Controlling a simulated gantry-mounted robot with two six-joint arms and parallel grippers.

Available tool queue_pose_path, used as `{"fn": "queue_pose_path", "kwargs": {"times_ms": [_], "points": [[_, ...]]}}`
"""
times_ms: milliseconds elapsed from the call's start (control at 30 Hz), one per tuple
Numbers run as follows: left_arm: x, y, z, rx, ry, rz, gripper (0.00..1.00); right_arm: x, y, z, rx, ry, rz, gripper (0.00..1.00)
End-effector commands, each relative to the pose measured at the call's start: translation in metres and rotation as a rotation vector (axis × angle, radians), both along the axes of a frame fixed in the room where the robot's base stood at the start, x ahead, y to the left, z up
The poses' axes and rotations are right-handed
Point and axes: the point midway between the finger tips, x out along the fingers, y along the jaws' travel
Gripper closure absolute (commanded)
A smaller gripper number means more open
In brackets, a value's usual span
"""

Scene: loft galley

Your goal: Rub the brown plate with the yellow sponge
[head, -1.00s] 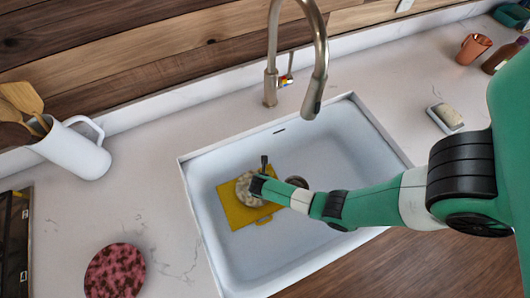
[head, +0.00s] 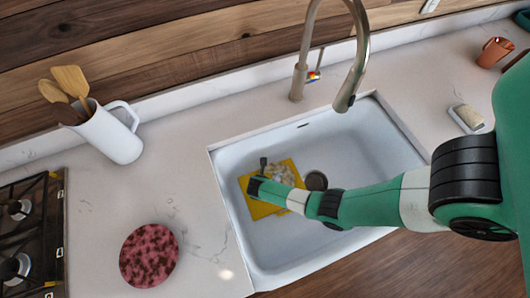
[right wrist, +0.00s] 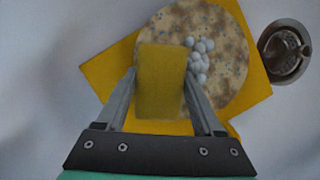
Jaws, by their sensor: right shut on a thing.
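A round beige plate with brown speckles (head: 285,172) lies on a flat yellow mat (head: 256,209) in the sink; it also shows in the right wrist view (right wrist: 228,30). The yellow sponge (right wrist: 160,98) is clamped between the fingers of my right gripper (right wrist: 160,74). In that view the sponge overlaps the plate's left part; whether it touches the plate I cannot tell. White foam beads (right wrist: 200,60) sit on the plate beside the sponge. In the head view my right gripper (head: 262,172) covers the plate's left side and hides the sponge. My left gripper is out of view.
The white sink (head: 352,140) has a round drain (head: 316,180) right of the mat. A tall faucet (head: 298,82) stands behind it. A reddish speckled round plate (head: 149,255) lies on the left counter, near a utensil jug (head: 112,140) and stove (head: 30,235). A soap dish (head: 467,119) is at right.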

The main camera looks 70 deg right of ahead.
Motion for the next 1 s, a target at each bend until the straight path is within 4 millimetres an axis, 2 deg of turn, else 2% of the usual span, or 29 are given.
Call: {"fn": "queue_pose_path", "kwargs": {"times_ms": [33, 67, 600, 800, 1000], "points": [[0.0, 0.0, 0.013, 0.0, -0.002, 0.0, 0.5, 0.0, 0.0, 0.017, 0.001, -0.004, 0.0, 0.76], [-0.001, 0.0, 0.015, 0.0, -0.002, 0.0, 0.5, 0.0, 0.001, 0.025, 0.003, -0.006, 0.0, 0.76], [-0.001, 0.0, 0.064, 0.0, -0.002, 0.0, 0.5, -0.001, 0.0, 0.069, 0.002, -0.002, -0.001, 0.76], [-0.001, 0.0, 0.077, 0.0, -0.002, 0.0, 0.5, -0.001, 0.0, 0.08, 0.002, -0.002, -0.001, 0.76], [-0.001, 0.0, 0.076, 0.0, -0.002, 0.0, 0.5, -0.001, 0.0, 0.08, 0.003, -0.001, -0.001, 0.76]]}}
